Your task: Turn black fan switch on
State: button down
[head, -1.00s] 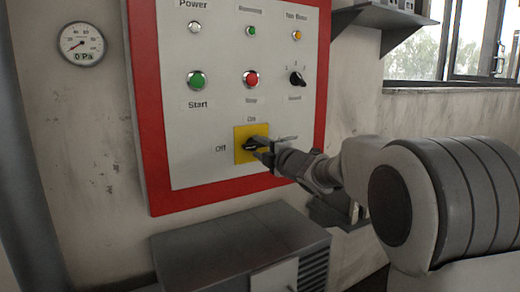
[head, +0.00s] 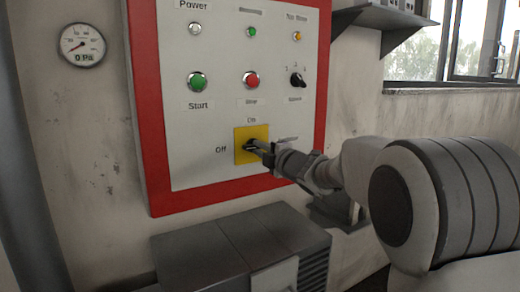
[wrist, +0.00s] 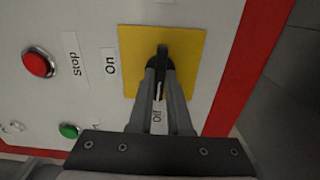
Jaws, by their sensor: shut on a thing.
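The black switch (head: 250,145) sits on a square yellow plate (head: 240,157) low on the panel. In the head view "On" is printed above the plate and "Off" to its left. In the wrist view the switch (wrist: 163,50) lies along the line towards "Off", whose label shows between my fingers; "On" is at the left. My gripper (wrist: 160,70) is shut on the switch, with the fingertips at both sides of its handle. In the head view my gripper (head: 262,147) reaches it from the right and covers part of it.
The red-framed panel (head: 215,130) also has a green start button (head: 197,82), a red stop button (head: 250,81) and a smaller black knob (head: 297,79). A grey box (head: 240,245) stands below. A shelf (head: 380,17) juts out at upper right. A gauge (head: 82,44) hangs at left.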

jog(key=shift+m+p, duration=5.05)
jog(key=shift+m, duration=3.65)
jog(key=c, duration=0.9)
grip_release()
jog(key=shift+o, duration=0.2)
jog(key=v, duration=1.7)
jog(key=shift+d+p, duration=0.2)
jog(key=shift+p, duration=0.25)
